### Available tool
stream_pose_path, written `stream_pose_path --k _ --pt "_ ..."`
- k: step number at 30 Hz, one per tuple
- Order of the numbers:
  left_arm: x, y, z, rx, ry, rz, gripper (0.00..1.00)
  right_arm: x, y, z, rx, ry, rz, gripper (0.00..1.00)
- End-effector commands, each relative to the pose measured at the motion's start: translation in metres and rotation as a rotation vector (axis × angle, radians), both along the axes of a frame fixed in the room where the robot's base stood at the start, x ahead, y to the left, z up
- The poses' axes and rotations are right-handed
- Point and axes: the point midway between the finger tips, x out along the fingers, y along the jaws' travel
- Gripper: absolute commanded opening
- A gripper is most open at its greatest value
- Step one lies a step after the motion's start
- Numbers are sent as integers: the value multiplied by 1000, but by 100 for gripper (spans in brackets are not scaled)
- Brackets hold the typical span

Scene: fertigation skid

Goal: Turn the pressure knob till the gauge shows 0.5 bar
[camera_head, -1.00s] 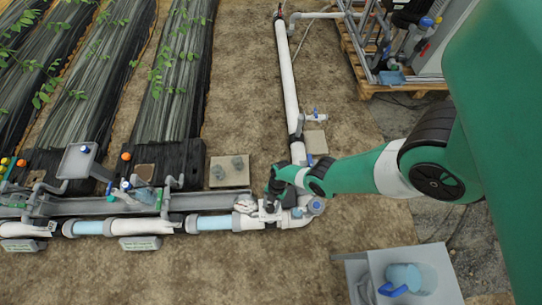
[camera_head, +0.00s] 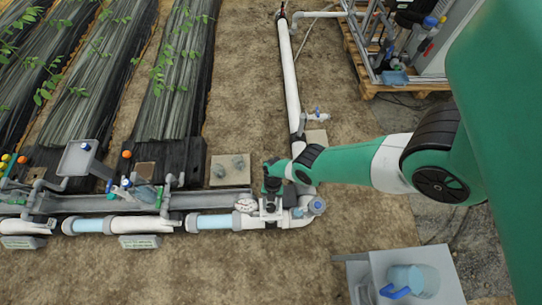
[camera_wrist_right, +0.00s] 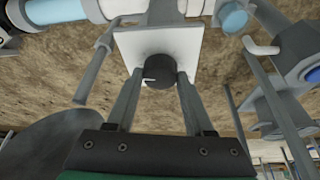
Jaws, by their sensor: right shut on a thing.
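My right gripper (camera_head: 270,203) points down at the pipe corner on the regulator. The wrist view shows its two grey fingers (camera_wrist_right: 159,80) on either side of the round black pressure knob (camera_wrist_right: 160,72), shut on it. The knob has a small pale pointer mark and stands in front of a white square plate (camera_wrist_right: 140,45). In the head view the knob is mostly hidden by the gripper. The white round gauge (camera_head: 245,205) is just left of the gripper; its needle is too small to read. My left gripper is not in view.
A white pipe (camera_head: 289,80) runs back from the corner, with a blue-handled valve (camera_head: 317,116). A pale slab (camera_head: 230,163) lies behind the gauge. A grey stand with a blue-handled jug (camera_head: 408,277) is at front right. Bare soil surrounds the pipes.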

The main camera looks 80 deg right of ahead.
Motion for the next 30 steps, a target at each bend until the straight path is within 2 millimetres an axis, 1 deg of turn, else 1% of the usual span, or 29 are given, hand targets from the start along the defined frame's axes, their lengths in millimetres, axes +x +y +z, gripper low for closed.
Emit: stream_pose_path --k 3,4,8,9,16,19,23,27,30 --pt "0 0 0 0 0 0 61 1 0 1 0 -1 0 0" --pt "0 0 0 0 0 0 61 1 0 1 0 -1 0 58" --pt "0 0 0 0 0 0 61 1 0 1 0 -1 -1 81" --pt "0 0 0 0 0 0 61 1 0 1 0 -1 -1 83" --pt "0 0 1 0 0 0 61 0 0 1 1 0 -2 83" --pt "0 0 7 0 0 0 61 1 -2 8 1 0 -3 83" --pt "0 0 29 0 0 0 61 1 -10 32 0 -1 -4 83" --pt "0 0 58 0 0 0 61 1 -23 67 0 1 -4 83" --pt "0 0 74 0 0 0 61 1 -32 87 0 1 -4 83"
